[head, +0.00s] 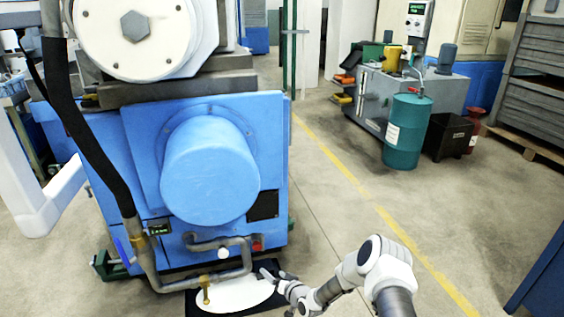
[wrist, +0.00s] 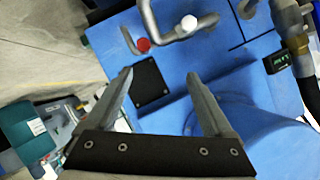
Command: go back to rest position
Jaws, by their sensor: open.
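My gripper (wrist: 160,80) is open in the wrist view, with its two grey fingers apart and nothing between them. In the head view my gripper (head: 269,275) is small, low in front of the blue ring grinder (head: 272,150), close to its base. My arm reaches to it from the lower right. The blue machine body (wrist: 185,58) fills much of the wrist view, which looks turned over. A red knob (wrist: 143,45) and a white knob (wrist: 189,22) on the pipework show beyond the fingers. I cannot tell the exact gap between the fingers and the machine.
A grey pipe (head: 152,275) and a brass valve (head: 206,290) stand near my gripper, above a white patch (head: 235,296) on the floor. The floor around the yellow line (head: 385,215) is clear.

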